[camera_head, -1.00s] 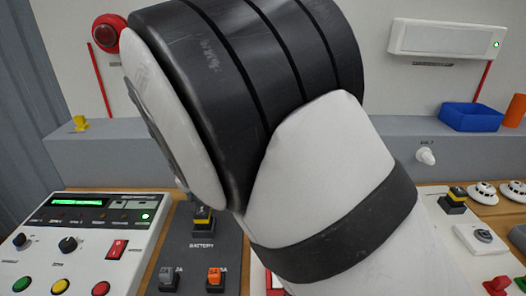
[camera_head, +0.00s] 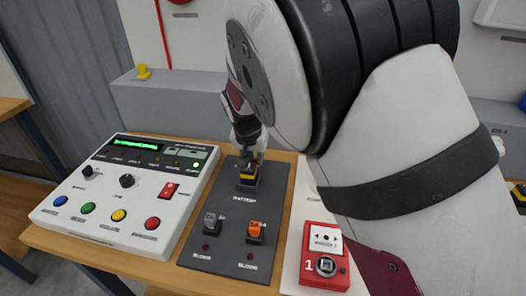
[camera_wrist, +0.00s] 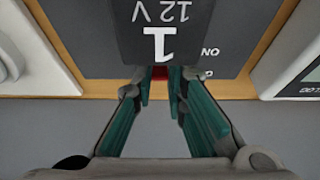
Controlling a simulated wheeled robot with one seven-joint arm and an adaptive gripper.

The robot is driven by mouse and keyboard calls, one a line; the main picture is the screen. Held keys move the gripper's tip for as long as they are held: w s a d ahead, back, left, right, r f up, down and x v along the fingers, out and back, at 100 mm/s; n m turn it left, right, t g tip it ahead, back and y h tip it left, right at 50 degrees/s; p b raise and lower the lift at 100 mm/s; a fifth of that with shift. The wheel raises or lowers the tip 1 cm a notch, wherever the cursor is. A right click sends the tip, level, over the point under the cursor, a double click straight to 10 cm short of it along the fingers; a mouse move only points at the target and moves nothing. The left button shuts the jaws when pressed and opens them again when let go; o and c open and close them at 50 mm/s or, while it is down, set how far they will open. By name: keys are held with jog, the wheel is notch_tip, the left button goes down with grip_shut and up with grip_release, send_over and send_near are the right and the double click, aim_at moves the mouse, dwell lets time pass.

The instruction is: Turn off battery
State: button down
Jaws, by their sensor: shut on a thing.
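The battery switch (camera_head: 247,180) is a small black and yellow block on the dark panel (camera_head: 215,232), above the word BATTERY. My gripper (camera_head: 246,160) points down onto it from above in the head view, and its fingertips meet the top of the block. In the wrist view, my gripper (camera_wrist: 161,90) has its teal-padded fingers close together around a small red piece (camera_wrist: 160,73). A dark face marked 12 V and 1 (camera_wrist: 160,30) lies just beyond, upside down. The fingers partly hide what they hold.
A white control box (camera_head: 110,185) with buttons and a lit green display stands left of the panel. A grey switch (camera_head: 211,223) and an orange switch (camera_head: 255,232) sit below BATTERY. A red box (camera_head: 322,275) is at right. My arm covers much of the right side.

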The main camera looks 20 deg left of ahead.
jog(key=w+g+b, duration=0.1)
jog(key=g+b, duration=0.1)
jog(key=g, duration=0.1)
jog(key=shift+w+a+h, duration=0.2)
jog(key=shift+w+h, duration=0.2)
jog(key=shift+w+a+g+h+b, duration=0.1)
jog(key=shift+w+g+h+b, duration=0.1)
jog(key=shift+g+b, duration=0.6)
jog(key=shift+w+g+h+b, duration=0.1)
jog(key=shift+w+g+b, duration=0.1)
jog(key=shift+g+b, duration=0.6)
jog(key=shift+r, duration=0.15)
jog(key=c, duration=1.6)
grip_release()
notch_tip(320, 180, up, 7)
jog(key=w, duration=0.1)
jog(key=shift+w+a+r, duration=0.15)
jog(key=shift+w, duration=0.1)
